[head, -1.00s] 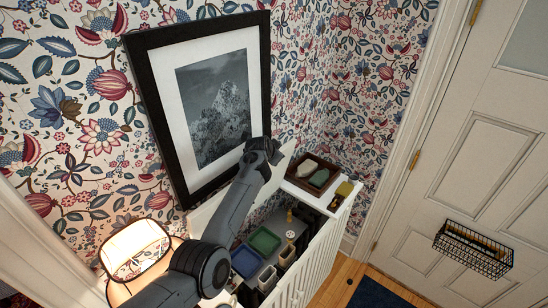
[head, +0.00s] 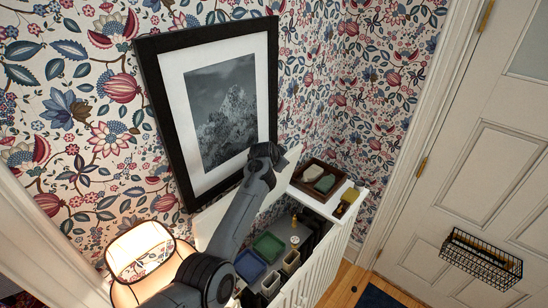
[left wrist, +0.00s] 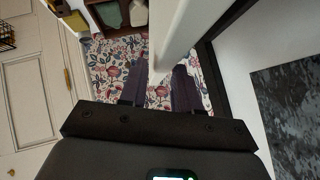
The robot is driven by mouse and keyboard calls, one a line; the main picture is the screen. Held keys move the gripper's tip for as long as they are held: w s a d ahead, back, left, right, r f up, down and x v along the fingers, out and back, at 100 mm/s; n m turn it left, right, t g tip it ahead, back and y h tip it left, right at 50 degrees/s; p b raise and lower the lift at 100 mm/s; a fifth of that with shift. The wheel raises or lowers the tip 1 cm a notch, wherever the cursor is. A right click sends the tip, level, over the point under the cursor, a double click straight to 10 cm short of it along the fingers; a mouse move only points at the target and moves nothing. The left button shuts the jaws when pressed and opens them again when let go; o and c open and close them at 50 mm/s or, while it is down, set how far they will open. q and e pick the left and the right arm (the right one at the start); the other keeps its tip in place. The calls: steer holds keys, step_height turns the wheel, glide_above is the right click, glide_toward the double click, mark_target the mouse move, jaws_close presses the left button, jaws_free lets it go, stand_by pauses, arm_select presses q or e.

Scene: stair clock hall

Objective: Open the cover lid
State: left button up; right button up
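The white cover lid (head: 212,218) of the white cabinet stands raised along the wall side, below the framed picture. My left arm crosses in front and hides much of it. My left gripper (head: 268,156) is at the lid's upper edge. In the left wrist view the white lid (left wrist: 172,35) runs in between the two dark fingers of my left gripper (left wrist: 160,85), one on each side; whether they press on it is unclear. The cabinet's inside shows, with a green tray (head: 268,246) and a blue tray (head: 249,265). My right gripper is not in view.
A brown wooden tray (head: 299,187) and a yellowish item (head: 347,198) are on the cabinet's fixed top at the right. A framed picture (head: 173,120) hangs close behind the arm. A lit lamp (head: 141,253) stands left. A wire basket (head: 482,258) hangs on the door.

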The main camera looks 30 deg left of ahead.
arm_select(q)
steer(key=b+v, duration=0.1)
steer(key=v, duration=0.8)
steer(key=shift+r, duration=0.3)
steer(key=s+d+f+g+p, duration=0.1)
steer(key=s+d+f, duration=0.2)
steer(key=s+f, duration=0.3)
steer(key=s+d+f+g+h+p, duration=0.1)
steer(key=s+d+f+p, duration=0.2)
steer(key=s, duration=0.5)
steer(key=s+d+f+g, duration=0.1)
steer(key=s+d+f, duration=0.2)
steer(key=s+f, duration=0.4)
steer(key=s+d+g+p, duration=0.1)
steer(key=s+d, duration=0.2)
steer(key=s, duration=0.5)
steer(key=s+d+n+g+h+p, duration=0.1)
steer(key=s+d, duration=0.2)
steer(key=s, duration=0.6)
steer(key=s+d+g+p, duration=0.1)
steer(key=s+d, duration=0.2)
steer(key=s, duration=0.5)
steer(key=shift+s+r+h, duration=0.2)
steer(key=shift+h, duration=0.1)
